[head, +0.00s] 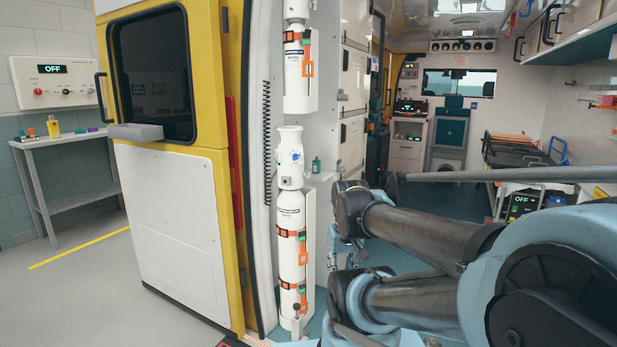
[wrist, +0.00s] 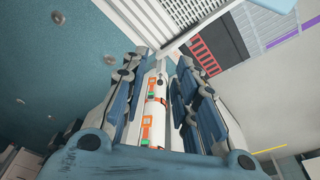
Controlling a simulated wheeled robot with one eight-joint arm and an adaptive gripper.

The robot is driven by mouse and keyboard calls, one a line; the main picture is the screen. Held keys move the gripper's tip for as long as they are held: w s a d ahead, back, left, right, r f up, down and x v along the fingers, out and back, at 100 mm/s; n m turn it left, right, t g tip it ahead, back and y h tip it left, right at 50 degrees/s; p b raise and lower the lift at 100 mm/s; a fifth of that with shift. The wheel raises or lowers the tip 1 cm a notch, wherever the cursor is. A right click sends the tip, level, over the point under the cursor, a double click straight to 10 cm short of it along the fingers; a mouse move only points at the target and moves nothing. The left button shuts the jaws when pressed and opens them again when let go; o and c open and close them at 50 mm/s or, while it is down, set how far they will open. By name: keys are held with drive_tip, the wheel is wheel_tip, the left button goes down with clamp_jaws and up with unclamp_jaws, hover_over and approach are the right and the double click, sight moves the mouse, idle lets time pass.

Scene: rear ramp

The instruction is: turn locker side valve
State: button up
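The lower white cylinder (head: 290,220) with orange straps stands upright beside the open yellow door in the head view. A white valve head (head: 290,153) with a small blue part tops it. A small dark-topped lever (head: 297,310) shows near its foot; I cannot tell which is the valve meant. In the wrist view, my gripper (wrist: 163,68) is open, its fingers spread to either side in the picture of the strapped white cylinder (wrist: 165,130). I cannot tell whether they touch it. My gripper is not clearly visible in the head view.
A second white cylinder (head: 297,65) is mounted above. The yellow and white door (head: 175,230) stands at the left. White locker fronts (head: 353,75) lie to the right of the cylinders. A control box (head: 55,82) and side table (head: 65,140) are at the far left, with clear floor before them.

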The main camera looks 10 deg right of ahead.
drive_tip(key=w+a+r+y, duration=0.2)
drive_tip(key=w+a+r, duration=0.15)
drive_tip(key=w, duration=0.25)
drive_tip(key=w+a+r+y, duration=0.2)
drive_tip(key=w+r+y, duration=0.1)
drive_tip(key=w+r, duration=0.3)
drive_tip(key=w+d+r+t+y, duration=0.1)
drive_tip(key=w+r+y, duration=0.25)
drive_tip(key=w, duration=1.25)
drive_tip(key=t+y, duration=0.5)
drive_tip(key=y, duration=0.3)
approach(310, 174)
drive_tip(key=x, duration=1)
drive_tip(key=shift+f, duration=0.2)
drive_tip(key=shift+c, duration=0.6)
clamp_jaws()
drive_tip(key=shift+d, duration=0.15)
